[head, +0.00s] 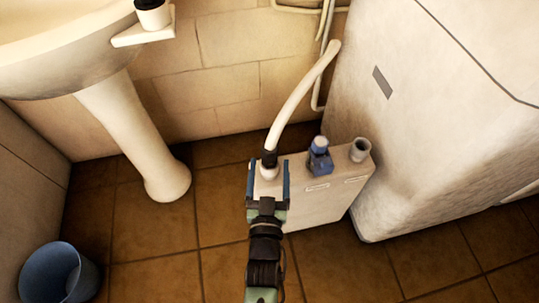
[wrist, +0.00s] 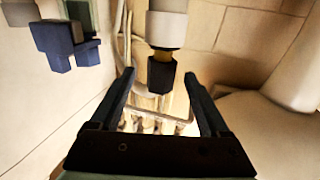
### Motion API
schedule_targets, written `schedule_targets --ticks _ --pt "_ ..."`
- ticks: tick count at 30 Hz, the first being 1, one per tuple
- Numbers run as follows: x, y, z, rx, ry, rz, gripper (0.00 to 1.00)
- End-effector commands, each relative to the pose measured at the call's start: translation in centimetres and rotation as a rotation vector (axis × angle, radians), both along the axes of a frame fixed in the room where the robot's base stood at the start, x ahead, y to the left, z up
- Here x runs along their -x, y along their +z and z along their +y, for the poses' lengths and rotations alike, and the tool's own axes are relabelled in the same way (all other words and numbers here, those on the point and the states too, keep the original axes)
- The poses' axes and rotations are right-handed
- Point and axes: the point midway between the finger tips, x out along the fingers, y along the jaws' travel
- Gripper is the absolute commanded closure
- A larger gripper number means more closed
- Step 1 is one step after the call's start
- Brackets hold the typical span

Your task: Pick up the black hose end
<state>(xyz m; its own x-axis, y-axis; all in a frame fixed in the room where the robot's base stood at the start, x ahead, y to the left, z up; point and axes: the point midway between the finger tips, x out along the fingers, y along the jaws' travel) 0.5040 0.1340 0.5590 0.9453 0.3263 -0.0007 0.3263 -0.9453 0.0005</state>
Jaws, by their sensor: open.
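The black hose end (head: 269,158) is at the lower end of a white hose (head: 303,88). It stands at a white socket (head: 268,173) on top of a cream box (head: 315,205). In the wrist view the black end (wrist: 161,73) shows a yellow band beside the white socket (wrist: 166,28). My gripper (head: 269,166) is open and empty, with one finger on each side of the hose end. In the wrist view my gripper's tips (wrist: 159,75) have the black end centred between them, with gaps on both sides. Whether it lies fully within finger reach is unclear.
A blue valve (head: 320,157) and a grey pipe stub (head: 360,150) stand on the box, right of the hose end. A large white appliance (head: 425,130) is at the right. The basin pedestal (head: 135,130) and a blue bucket (head: 57,275) are at the left.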

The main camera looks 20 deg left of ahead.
Motion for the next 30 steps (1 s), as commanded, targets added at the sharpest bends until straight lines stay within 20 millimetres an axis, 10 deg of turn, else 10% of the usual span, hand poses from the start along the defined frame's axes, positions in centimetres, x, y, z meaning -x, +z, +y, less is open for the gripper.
schedule_targets --ticks 19,30 --pt "-4.6 0.0 1.8 -0.001 0.000 0.000 0.20" --pt "-4.6 0.0 1.8 -0.001 0.000 -0.001 0.87"
